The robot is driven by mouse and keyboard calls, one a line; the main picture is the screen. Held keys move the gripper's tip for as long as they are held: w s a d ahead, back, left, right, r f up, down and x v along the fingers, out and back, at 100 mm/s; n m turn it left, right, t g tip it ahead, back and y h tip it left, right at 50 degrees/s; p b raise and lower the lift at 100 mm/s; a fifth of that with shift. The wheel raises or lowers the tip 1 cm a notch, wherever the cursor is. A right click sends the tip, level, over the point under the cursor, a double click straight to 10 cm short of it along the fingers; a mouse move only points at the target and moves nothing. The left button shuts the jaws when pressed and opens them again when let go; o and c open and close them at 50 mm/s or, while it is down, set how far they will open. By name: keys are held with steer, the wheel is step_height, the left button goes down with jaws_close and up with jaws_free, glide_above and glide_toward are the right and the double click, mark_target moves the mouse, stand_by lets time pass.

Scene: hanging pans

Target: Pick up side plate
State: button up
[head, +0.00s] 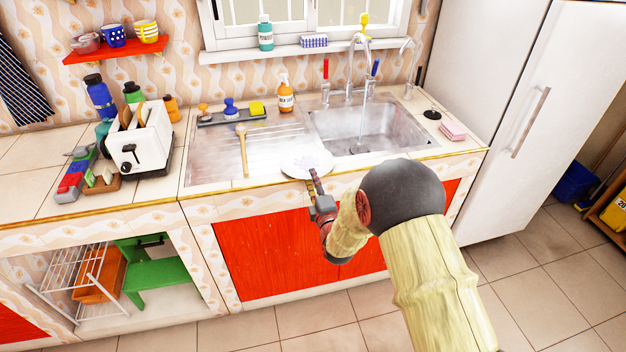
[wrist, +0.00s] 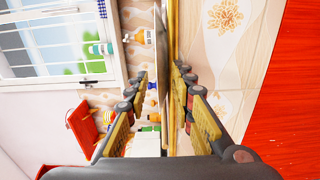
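A white side plate (head: 297,165) with a pale purple pattern lies at the front edge of the sink unit, between the drainboard and the basin. My gripper (head: 315,180) is at the plate's near rim, over the counter's front edge, and hides part of the rim. In the wrist view my gripper (wrist: 160,82) is open, its two fingers apart. A thin grey edge runs between them, close to the right finger. I cannot clearly tell plate from counter edge there, nor whether a finger touches the plate.
A wooden spoon (head: 242,150) lies on the drainboard (head: 210,160) left of the plate. Water runs from the tap (head: 352,50) into the basin (head: 395,135). A soap bottle (head: 285,95) stands behind. A toaster (head: 140,140) is at left, a fridge (head: 535,110) at right.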

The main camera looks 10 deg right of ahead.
jaws_close()
stand_by(0.6)
steer(key=shift+r, duration=0.2)
stand_by(0.9)
step_height(320, 180, up, 2)
steer(key=shift+r+p, duration=0.15)
steer(key=shift+p, duration=0.45)
steer(key=s+r+p, duration=0.2)
steer(key=s, duration=0.5)
steer(key=s+r+p, duration=0.1)
steer(key=s+r, duration=0.2)
steer(key=s, duration=0.4)
steer(key=shift+p, duration=0.35)
